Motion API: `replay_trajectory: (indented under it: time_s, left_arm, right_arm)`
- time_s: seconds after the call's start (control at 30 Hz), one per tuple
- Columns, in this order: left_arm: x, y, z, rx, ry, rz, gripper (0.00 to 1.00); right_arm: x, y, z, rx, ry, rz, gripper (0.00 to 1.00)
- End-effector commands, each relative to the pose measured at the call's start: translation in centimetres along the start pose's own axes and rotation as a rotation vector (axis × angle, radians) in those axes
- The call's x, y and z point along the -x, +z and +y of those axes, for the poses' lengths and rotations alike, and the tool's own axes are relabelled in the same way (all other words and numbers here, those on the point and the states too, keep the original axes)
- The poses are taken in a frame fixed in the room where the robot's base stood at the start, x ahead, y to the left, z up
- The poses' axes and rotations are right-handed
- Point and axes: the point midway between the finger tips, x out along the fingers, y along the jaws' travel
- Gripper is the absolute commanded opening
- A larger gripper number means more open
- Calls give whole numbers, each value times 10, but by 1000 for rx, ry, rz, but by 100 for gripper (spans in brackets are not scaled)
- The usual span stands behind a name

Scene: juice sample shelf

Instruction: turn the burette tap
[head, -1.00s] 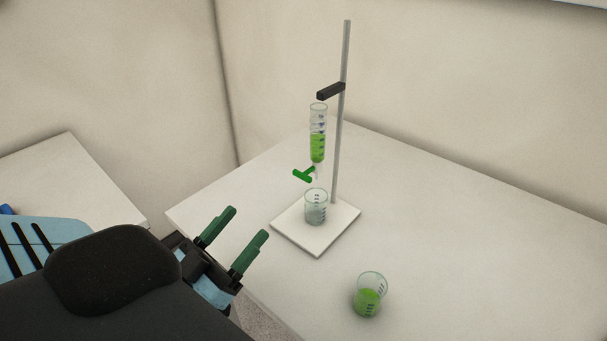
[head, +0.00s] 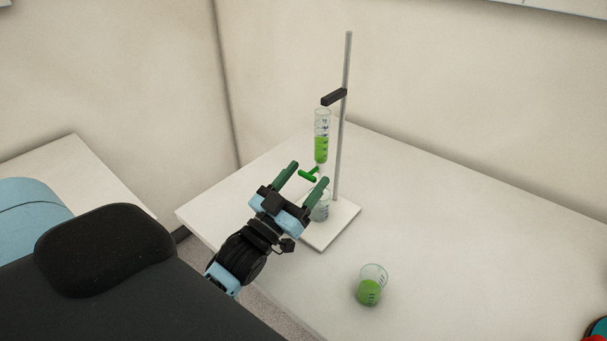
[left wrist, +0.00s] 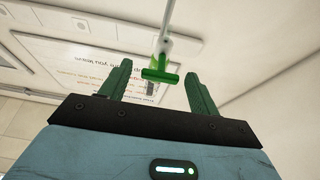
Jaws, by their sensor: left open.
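The burette (head: 321,140) is a clear tube with green liquid, held upright by a black clamp (head: 334,97) on a grey rod (head: 343,130). Its green tap (head: 308,175) sticks out below the tube; it also shows in the left wrist view (left wrist: 160,75). My left gripper (head: 307,180) is open, its green fingers pointing at the tap. In the left wrist view the tap's crossbar appears between the two fingers (left wrist: 158,85), with gaps on both sides. A clear beaker (head: 321,209) stands under the burette on the white stand base, partly hidden by my left gripper. My right gripper is not in view.
A second beaker (head: 370,287) with green liquid stands near the table's front edge. A red and teal object (head: 598,332) shows at the lower right corner. Another white table (head: 85,175) stands at the left.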

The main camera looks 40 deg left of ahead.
Motion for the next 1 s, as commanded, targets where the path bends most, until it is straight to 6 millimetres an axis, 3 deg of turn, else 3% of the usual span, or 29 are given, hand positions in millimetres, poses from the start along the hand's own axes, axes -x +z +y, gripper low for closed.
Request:
replay_trajectory:
  time_s: [0.13,0.47,0.8,1.0]
  left_arm:
    - [-11,0,0,0,1,0,62]
    - [-13,1,0,1,0,-3,62]
    - [-12,1,0,1,0,-2,17]
    - [-13,-1,0,-59,26,0,17]
  right_arm:
    - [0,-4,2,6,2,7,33]
    - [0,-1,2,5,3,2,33]
    - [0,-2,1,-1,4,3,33]
    - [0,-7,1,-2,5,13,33]
